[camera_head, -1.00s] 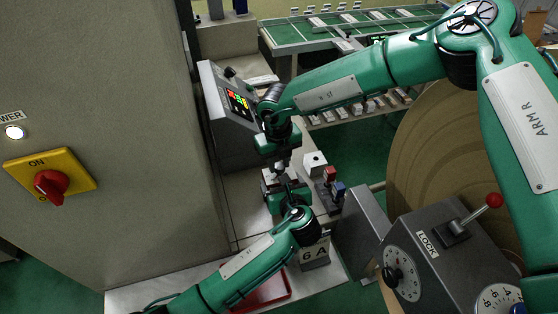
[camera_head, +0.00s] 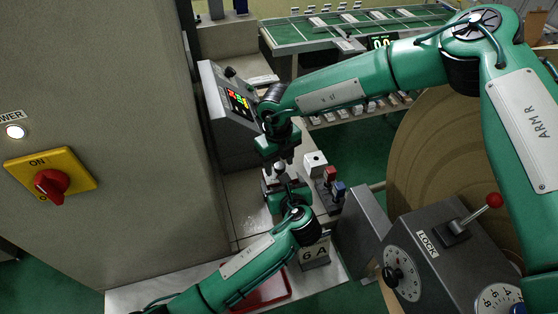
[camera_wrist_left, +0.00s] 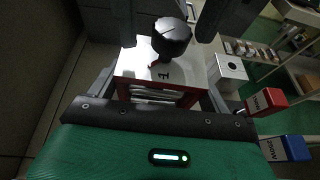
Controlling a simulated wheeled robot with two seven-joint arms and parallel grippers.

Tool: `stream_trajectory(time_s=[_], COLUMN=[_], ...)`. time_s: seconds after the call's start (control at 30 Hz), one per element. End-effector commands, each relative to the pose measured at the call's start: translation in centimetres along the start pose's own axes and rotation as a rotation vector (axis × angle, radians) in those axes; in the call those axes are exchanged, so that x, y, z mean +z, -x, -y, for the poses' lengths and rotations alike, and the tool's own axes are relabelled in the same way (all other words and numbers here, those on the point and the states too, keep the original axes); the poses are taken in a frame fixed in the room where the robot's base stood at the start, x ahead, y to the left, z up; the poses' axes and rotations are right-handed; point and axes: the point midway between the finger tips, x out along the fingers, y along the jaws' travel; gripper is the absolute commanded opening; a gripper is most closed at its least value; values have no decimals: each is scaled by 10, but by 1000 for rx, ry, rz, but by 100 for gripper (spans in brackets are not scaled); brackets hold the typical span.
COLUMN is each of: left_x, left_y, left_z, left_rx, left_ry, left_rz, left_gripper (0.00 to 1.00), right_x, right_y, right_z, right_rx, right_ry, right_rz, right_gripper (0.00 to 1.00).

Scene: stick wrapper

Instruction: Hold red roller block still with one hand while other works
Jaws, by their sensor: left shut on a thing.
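My left gripper (camera_wrist_left: 157,95) is shut on the block, one finger at each side. My right gripper (camera_head: 279,163) comes down from above; in the left wrist view its two dark fingers (camera_wrist_left: 164,38) stand apart on either side of the knob, with gaps. In the head view the grippers mostly hide the block.
A white block with a hole (camera_head: 315,162) and red and blue blocks (camera_head: 334,182) stand close on the right. A "6 A" block (camera_head: 314,252) and red tray (camera_head: 265,292) are in front. The display console (camera_head: 234,110) and tall cabinet (camera_head: 110,120) bound the left.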

Motion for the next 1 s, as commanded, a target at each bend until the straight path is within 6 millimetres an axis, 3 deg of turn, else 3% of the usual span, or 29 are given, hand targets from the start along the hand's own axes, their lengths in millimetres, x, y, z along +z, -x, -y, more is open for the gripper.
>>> stream_trajectory(time_s=[0.37, 0.8, 1.0], left_x=[0, 0, 0], left_y=[0, 0, 0], left_z=[0, 0, 0], left_rx=[0, 0, 0], left_ry=[1, 1, 1], left_rz=[0, 0, 0], left_gripper=[32, 32, 32], right_x=[1, 1, 0], right_y=[10, 96, 117], right_z=[1, 0, 1], right_rx=[-1, 0, 0], right_ry=[-2, 0, -1], right_rz=[3, 3, 1], right_gripper=[50, 50, 50])
